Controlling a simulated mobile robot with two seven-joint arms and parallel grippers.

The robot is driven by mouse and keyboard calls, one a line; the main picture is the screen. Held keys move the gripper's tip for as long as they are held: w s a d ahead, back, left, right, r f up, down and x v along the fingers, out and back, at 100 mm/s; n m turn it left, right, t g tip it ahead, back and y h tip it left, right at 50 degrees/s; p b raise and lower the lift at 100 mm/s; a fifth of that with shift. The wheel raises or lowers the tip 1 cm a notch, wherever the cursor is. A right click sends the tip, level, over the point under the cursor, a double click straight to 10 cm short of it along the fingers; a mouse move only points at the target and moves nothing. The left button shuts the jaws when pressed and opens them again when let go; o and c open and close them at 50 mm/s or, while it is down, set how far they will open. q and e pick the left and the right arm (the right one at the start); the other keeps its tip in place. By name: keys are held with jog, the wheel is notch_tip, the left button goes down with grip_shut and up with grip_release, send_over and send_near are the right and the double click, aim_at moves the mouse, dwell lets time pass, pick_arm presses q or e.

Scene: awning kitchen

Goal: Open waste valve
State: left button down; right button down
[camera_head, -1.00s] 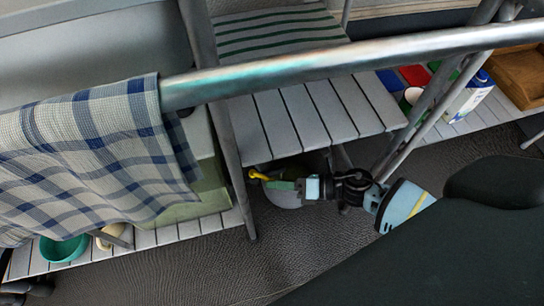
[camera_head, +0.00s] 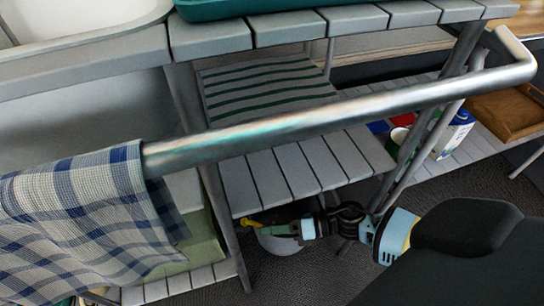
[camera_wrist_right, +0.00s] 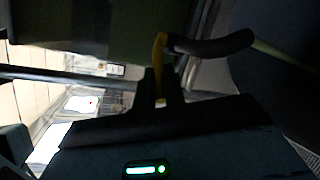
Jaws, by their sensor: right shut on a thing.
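The yellow waste valve handle (camera_head: 250,223) shows below the slatted shelf in the head view, just past the tip of my right gripper (camera_head: 270,228). In the right wrist view the yellow handle (camera_wrist_right: 160,48) stands between the dark fingers of my right gripper (camera_wrist_right: 160,85), which is shut on it. A dark curved pipe (camera_wrist_right: 210,45) runs right from beside the handle's top. The valve body is mostly hidden by the shelf and darkness, and I cannot tell how far it is turned. My left gripper is not in view.
The grey slatted shelf (camera_head: 290,172) sits just above my right gripper. A metal rail (camera_head: 330,118) crosses in front, with a checked towel (camera_head: 85,220) hanging on its left. A whitish container (camera_head: 283,244) is below the gripper. Frame legs stand either side; dark floor is open in front.

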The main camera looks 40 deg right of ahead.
jog(key=c, duration=1.5)
grip_release()
